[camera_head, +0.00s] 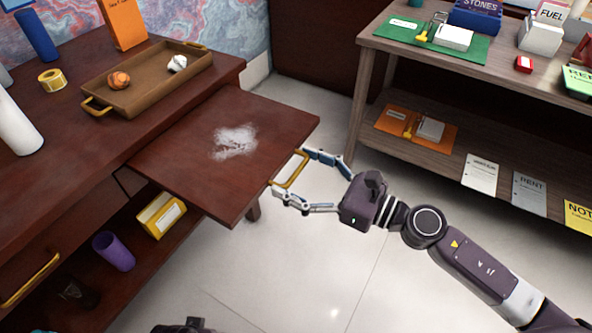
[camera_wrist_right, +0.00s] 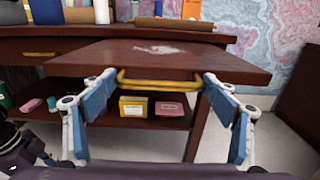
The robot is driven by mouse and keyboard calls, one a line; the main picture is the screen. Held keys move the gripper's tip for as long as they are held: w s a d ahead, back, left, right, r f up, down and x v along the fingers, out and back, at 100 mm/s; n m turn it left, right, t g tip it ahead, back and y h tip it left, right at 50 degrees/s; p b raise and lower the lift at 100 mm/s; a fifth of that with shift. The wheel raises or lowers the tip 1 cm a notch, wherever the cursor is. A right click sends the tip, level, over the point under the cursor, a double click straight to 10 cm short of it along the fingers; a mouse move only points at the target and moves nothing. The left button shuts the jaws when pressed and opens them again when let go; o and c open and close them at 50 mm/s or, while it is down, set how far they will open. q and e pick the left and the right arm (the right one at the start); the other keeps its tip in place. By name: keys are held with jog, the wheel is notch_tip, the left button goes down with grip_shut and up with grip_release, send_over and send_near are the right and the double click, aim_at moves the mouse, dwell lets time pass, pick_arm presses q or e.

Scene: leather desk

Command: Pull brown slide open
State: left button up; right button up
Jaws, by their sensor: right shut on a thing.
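The brown slide (camera_head: 185,155) is a flat dark-red wooden board that sticks out from the desk, with a pale powdery patch (camera_head: 235,141) on top. Its brass handle (camera_head: 290,169) is on the front edge and also shows in the right wrist view (camera_wrist_right: 158,82). My right gripper (camera_head: 289,176) is shut on the handle, with one finger at each end of it. In the right wrist view the blue-padded fingers (camera_wrist_right: 158,88) stand at both ends of the handle. My left gripper is not clearly visible in the head view.
A brown tray (camera_head: 140,104) with brass handles holds an orange thing and a white thing on the desk. A yellow box (camera_head: 160,214) and a purple cup (camera_head: 114,251) are on the shelf below. A wooden shelf unit (camera_head: 497,78) stands at the right. Bare floor lies in front of the slide.

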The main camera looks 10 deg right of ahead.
jog(key=o, duration=1.4)
jog(key=shift+w+d, duration=0.1)
jog(key=shift+d, duration=0.05)
jog(key=v, duration=1.2)
